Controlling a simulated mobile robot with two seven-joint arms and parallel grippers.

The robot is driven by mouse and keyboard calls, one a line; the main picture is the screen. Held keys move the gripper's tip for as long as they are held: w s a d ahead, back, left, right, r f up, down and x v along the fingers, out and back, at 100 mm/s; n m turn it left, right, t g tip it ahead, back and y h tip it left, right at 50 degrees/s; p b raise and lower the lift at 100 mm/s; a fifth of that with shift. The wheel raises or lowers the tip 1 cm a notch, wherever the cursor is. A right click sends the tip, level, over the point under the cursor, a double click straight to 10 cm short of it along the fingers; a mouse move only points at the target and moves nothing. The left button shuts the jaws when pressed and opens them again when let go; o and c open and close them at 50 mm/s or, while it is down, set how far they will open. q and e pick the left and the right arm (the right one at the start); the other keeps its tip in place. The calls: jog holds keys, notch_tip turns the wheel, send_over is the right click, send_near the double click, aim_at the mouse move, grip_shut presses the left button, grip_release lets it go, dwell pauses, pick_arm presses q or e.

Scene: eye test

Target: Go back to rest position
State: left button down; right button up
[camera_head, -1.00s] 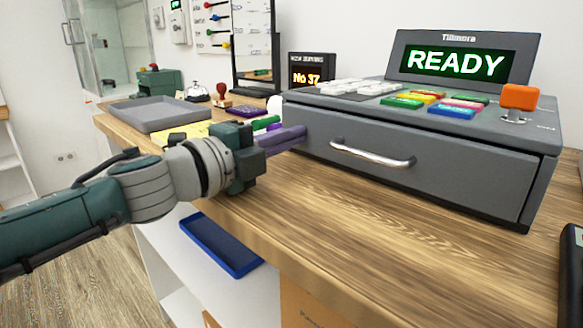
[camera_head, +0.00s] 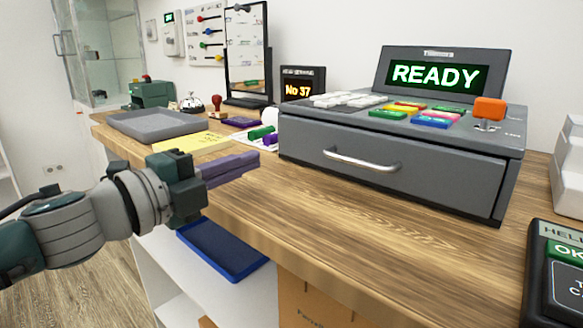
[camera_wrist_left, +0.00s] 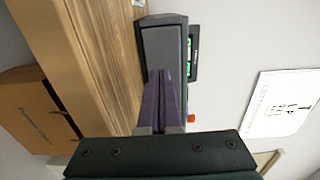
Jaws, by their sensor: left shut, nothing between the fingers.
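My left gripper (camera_head: 256,158) comes in from the left in the head view, in front of the counter's front edge. Its purple fingers are together with nothing between them. In the left wrist view its fingers (camera_wrist_left: 162,95) also show shut, pointing towards the grey cash register. The cash register (camera_head: 400,165) stands on the counter to the right of my left gripper, apart from it. Its drawer is shut, with a silver handle (camera_head: 362,161), and its screen reads READY. My right gripper is in neither view.
The wooden counter (camera_head: 330,225) has free room before the register. A grey tray (camera_head: 155,124), yellow paper (camera_head: 190,141) and stamp (camera_head: 217,103) lie further left. A blue tray (camera_head: 220,250) is on a shelf below. A card terminal (camera_head: 553,275) stands at right.

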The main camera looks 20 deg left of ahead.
pick_arm(q)
jog(key=v, duration=0.4)
jog(key=shift+s+a+r, duration=0.1)
jog(key=shift+s+a, duration=0.1)
jog(key=shift+s, duration=0.2)
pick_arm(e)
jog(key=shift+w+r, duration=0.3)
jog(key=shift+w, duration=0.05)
pick_arm(q)
jog(key=s+a+r+n+g+y+p, duration=0.25)
jog(key=s+r+n+y+p, duration=0.4)
jog(key=n+p, duration=0.6)
jog(key=s+d+r+n+g+p, duration=0.2)
jog(key=s+d+n+g+p, duration=0.3)
jog(key=s, duration=0.4)
jog(key=s+d+r+n+g+p, duration=0.3)
jog(key=s+g+p, duration=0.3)
jog(key=s, duration=0.4)
notch_tip(320, 180, up, 36)
jog(key=p, duration=3.6)
jog(key=shift+w+p, duration=0.25)
jog(key=shift+p, duration=0.1)
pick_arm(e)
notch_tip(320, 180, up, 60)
